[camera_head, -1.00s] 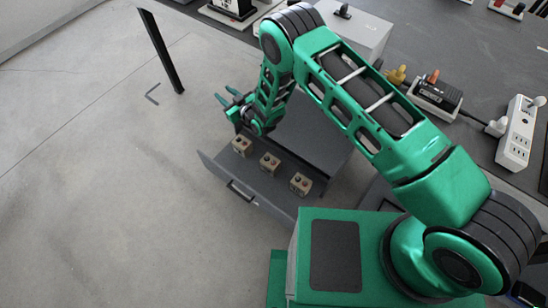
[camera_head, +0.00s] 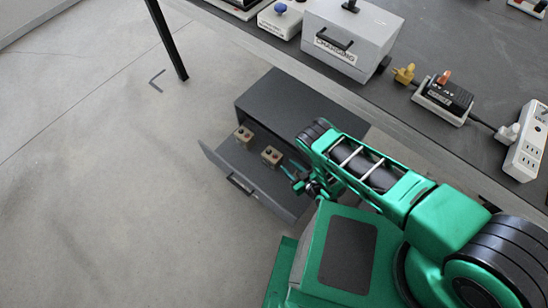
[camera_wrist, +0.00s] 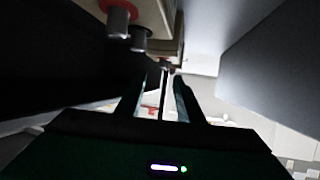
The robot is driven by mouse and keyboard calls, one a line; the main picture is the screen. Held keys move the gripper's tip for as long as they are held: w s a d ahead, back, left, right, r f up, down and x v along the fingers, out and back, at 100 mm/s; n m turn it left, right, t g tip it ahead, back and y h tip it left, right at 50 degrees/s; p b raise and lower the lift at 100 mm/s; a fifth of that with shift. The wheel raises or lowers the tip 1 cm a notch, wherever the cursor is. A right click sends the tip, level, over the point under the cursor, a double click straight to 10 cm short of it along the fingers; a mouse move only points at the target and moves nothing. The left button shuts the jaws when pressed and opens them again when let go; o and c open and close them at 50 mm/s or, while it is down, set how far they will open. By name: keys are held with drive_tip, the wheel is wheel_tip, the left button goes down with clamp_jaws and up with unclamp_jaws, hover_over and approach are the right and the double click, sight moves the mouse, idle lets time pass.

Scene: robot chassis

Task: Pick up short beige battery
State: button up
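Two small beige batteries, one at the left (camera_head: 243,136) and one to its right (camera_head: 271,157), stand in the open drawer (camera_head: 225,164) of a dark cabinet in the head view. I cannot tell which is the short one. My gripper (camera_head: 291,180) is over the drawer's right end, right of the batteries, where it and my arm cover that end. In the wrist view my gripper's (camera_wrist: 165,88) fingers are apart with nothing clearly between them. A beige block with a red-ringed terminal (camera_wrist: 118,18) and grey posts shows close, above the fingers.
A grey charging box (camera_head: 350,35), a black-topped device (camera_head: 445,95) and a white power strip (camera_head: 528,150) are on the table. A black post (camera_head: 167,40) stands at left. The floor at left is clear.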

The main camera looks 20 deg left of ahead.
sight(278, 159)
drive_tip(key=shift+x, duration=4.75)
drive_tip(key=shift+a+r, duration=0.1)
clamp_jaws()
drive_tip(key=shift+s, duration=0.1)
